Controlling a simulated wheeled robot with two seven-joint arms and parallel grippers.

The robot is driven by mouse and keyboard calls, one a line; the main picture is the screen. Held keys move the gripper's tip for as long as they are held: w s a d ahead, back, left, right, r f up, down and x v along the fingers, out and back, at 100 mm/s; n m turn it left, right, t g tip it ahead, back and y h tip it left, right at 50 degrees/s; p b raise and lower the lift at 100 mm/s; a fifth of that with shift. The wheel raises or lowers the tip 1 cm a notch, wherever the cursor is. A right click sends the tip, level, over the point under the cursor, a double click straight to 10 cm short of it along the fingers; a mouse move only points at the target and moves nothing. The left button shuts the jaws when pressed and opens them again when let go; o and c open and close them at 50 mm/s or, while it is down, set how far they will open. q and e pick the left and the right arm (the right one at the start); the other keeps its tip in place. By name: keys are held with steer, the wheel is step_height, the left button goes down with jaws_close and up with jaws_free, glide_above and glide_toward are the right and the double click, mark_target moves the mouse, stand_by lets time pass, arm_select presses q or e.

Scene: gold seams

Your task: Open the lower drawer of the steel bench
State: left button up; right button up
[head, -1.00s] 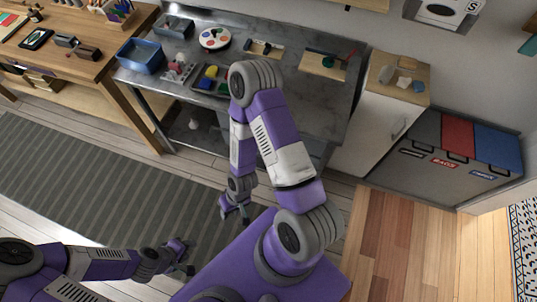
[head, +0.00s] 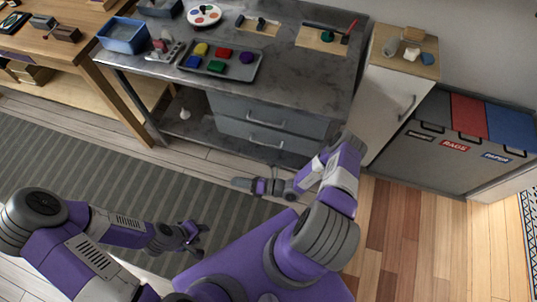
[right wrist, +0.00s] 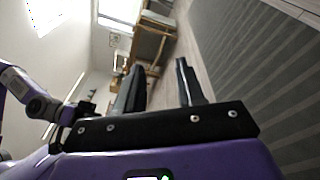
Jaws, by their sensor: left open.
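The grey steel bench (head: 310,79) stands at the back centre. Under its right half are two grey drawers, both closed. The upper drawer has a bar handle (head: 266,121). The lower drawer (head: 236,133) has a similar bar handle (head: 266,145). My right gripper (head: 237,184) is low in front of the drawers, pointing left and apart from the lower handle. In the right wrist view its two black fingers (right wrist: 160,82) are spread with nothing between them. My left gripper (head: 198,238) is open and empty over the floor, lower left of the right one.
A white cabinet (head: 387,107) stands right of the bench, with labelled bins (head: 440,157) beyond it. A wooden table (head: 72,52) is at the left. A paint tray (head: 246,74) and a blue bin (head: 123,36) are on the bench. Striped rug (head: 80,175) and bare floor lie in front.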

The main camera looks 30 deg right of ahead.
steer(key=w+d+f+m+t+h+b, duration=0.1)
steer(key=d+f+m+t+h, duration=0.3)
steer(key=d+m+h, duration=0.4)
steer(key=w+d+f+m+t+h+b, duration=0.15)
steer(key=d+f+m+t+h, duration=0.25)
steer(key=d+m+h, duration=0.5)
arm_select(q)
step_height(320, 180, down, 5)
steer(key=shift+f+b, duration=0.1)
steer(key=shift+b, duration=0.6)
arm_select(e)
steer(key=w+d+r+n+y, duration=0.1)
steer(key=w+d+n+y, duration=0.1)
steer(key=w, duration=0.4)
steer(key=shift+w+r, duration=0.25)
steer(key=shift+w, duration=0.1)
jaws_close()
